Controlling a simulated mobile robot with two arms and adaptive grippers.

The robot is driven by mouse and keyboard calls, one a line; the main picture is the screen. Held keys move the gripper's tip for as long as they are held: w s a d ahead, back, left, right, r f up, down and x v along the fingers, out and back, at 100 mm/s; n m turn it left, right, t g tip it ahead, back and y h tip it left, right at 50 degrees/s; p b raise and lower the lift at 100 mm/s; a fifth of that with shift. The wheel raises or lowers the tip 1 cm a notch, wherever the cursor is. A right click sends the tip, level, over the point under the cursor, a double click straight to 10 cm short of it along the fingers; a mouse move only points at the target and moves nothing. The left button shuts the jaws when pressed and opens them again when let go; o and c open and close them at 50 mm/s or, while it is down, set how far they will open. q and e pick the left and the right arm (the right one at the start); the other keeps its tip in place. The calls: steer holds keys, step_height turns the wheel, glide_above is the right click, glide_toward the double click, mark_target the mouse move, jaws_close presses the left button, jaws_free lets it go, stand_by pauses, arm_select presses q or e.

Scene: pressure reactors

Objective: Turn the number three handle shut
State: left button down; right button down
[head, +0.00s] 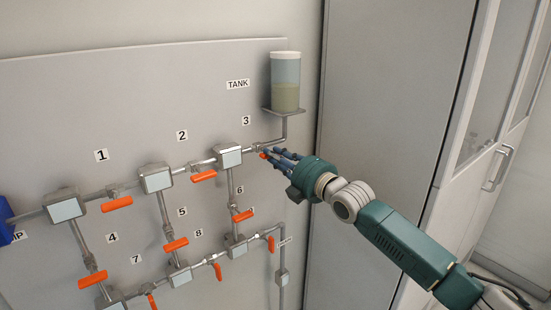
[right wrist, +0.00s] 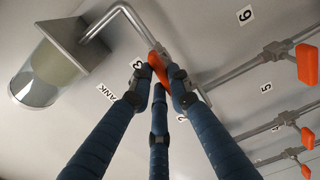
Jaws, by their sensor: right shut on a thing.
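The number three handle is orange and sits on the pipe below the "3" label (head: 246,120), between a valve box and the tank. In the head view only a small part of the handle (head: 263,155) shows past my fingers. My right gripper (head: 272,154) reaches it from the right and is shut on it. In the right wrist view, the handle (right wrist: 157,66) lies between the blue fingers of the gripper (right wrist: 160,80). The fingers hide part of it, so its exact angle to the pipe is hard to tell. My left gripper is not in view.
The tank (head: 285,82) stands on a small shelf above right of the handle. A valve box (head: 229,156) is close on the left. Several other orange handles, such as the one under "2" (head: 204,176), sit along the pipes. A grey cabinet (head: 390,120) stands right of the panel.

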steer(key=m+b, duration=0.1)
steer(key=m, duration=0.4)
steer(key=m+b, duration=0.1)
steer(key=m, duration=0.5)
steer(key=m+b, duration=0.1)
steer(key=m, duration=0.4)
steer(key=shift+w+d+f+m, duration=0.15)
steer(key=shift+f+m, duration=0.15)
steer(key=shift+f, duration=0.05)
stand_by(0.3)
steer(key=c, duration=1.6)
jaws_free()
steer(key=shift+c, duration=0.2)
steer(key=shift+d, duration=0.1)
